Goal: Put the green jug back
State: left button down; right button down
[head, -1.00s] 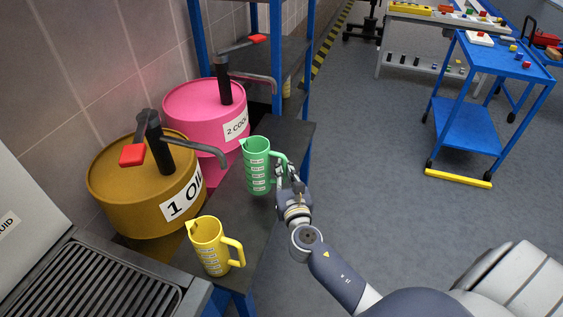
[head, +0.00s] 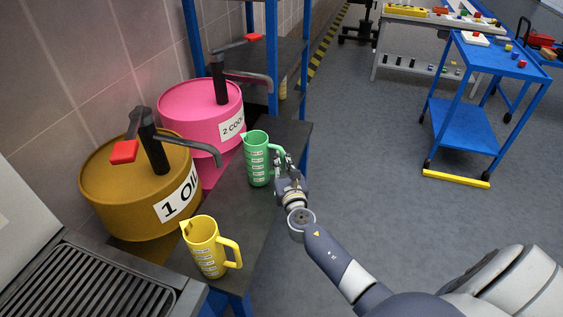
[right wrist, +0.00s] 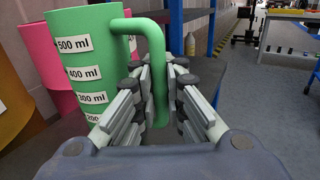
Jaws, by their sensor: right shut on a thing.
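The green jug (head: 257,160) stands upright at the dark shelf (head: 236,222), in front of the pink drum. I cannot tell whether its base touches the shelf. My right gripper (head: 284,163) is shut on the jug's handle, on the jug's right side. In the right wrist view the fingers (right wrist: 160,85) close around the green handle, and the jug (right wrist: 88,65) with its millilitre labels fills the left. My left gripper is not in view.
A yellow jug (head: 205,248) stands nearer on the same shelf. A brown drum (head: 128,195) and a pink drum (head: 195,110), each with a pump spout, stand at left. A blue post (head: 304,75) rises behind. A blue cart (head: 465,120) stands right; floor between is clear.

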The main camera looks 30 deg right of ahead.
jog(key=shift+f, duration=0.15)
jog(key=c, duration=1.7)
grip_release()
jog(key=shift+o, duration=0.2)
jog(key=shift+s+r, duration=0.1)
jog(key=shift+r, duration=0.1)
jog(key=v, duration=1.2)
